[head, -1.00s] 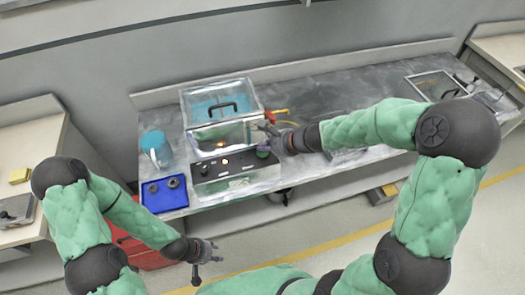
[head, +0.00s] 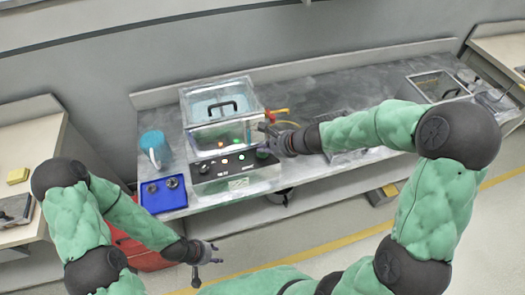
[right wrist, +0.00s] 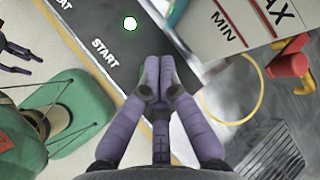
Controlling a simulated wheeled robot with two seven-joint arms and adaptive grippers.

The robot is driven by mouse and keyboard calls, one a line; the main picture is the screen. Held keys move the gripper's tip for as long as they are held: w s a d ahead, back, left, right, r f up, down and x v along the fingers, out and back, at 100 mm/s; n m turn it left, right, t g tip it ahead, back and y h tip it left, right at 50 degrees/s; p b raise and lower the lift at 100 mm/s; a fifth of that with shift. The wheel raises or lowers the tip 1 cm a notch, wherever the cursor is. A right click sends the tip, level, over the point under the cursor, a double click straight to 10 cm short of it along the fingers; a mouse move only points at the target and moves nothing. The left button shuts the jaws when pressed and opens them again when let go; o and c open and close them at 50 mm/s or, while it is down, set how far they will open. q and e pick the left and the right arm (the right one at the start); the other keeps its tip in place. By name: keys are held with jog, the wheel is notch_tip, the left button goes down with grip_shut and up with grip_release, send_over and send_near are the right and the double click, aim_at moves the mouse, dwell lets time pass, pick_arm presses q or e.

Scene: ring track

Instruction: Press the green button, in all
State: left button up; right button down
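A black control panel (head: 236,165) stands on the bench in front of a glass tank (head: 218,112). The green button (head: 262,153) is at the panel's right end. My right gripper (head: 264,131) is just above it; in the right wrist view its fingers (right wrist: 155,62) are shut together, empty, over the panel beside the word START. They hide the spot under them, so I cannot tell whether they touch the button. A small round light (right wrist: 130,23) glows white with a green rim on the panel. My left gripper (head: 208,252) is open and empty, low in front of the bench.
A blue tray (head: 163,207) with two dark round pieces and a blue mug (head: 154,148) stand left of the panel. A red valve handle (head: 279,113) and yellow hose are right of the tank. A sink-like basin (head: 438,88) is at the far right.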

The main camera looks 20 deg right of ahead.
aim_at(264, 154)
jog(key=shift+f, duration=0.25)
jog(key=shift+r, duration=0.15)
dwell(0.4)
jog(key=shift+r+p, duration=0.85)
jog(key=shift+r, duration=0.2)
notch_tip(264, 154, up, 5)
jog(key=p, duration=0.4)
jog(key=shift+p, duration=0.35)
dwell(0.4)
